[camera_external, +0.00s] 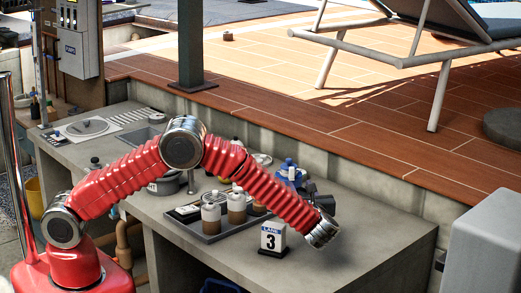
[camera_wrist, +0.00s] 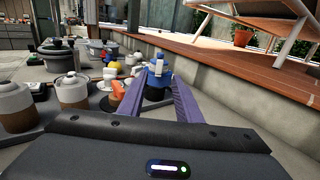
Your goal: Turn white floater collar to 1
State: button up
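A blue floater (camera_external: 287,172) with a white upright part stands on the bench, toward its back. It also shows in the wrist view as a blue body (camera_wrist: 157,79) with a white post or collar (camera_wrist: 159,60) on top. Any number or mark on the collar is too small to read. My gripper (camera_wrist: 156,84) is open, its two purple fingers spread toward the floater, one on each side of it in the picture. I cannot tell whether they touch it. In the external view my gripper (camera_external: 309,189) shows as dark parts just right of the floater.
A tray (camera_external: 213,238) holds brown-and-white bottles (camera_external: 237,206), close to my gripper's left in the wrist view. A white "LANE 3" block (camera_external: 272,240) stands at the bench front. A low wall (camera_wrist: 240,110) runs along the back. The bench's right end (camera_external: 372,248) is clear.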

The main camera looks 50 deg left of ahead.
aim_at(293, 171)
jog(key=x, duration=1.1)
jog(key=shift+w+a, duration=0.1)
jog(key=shift+c, duration=0.4)
grip_shut()
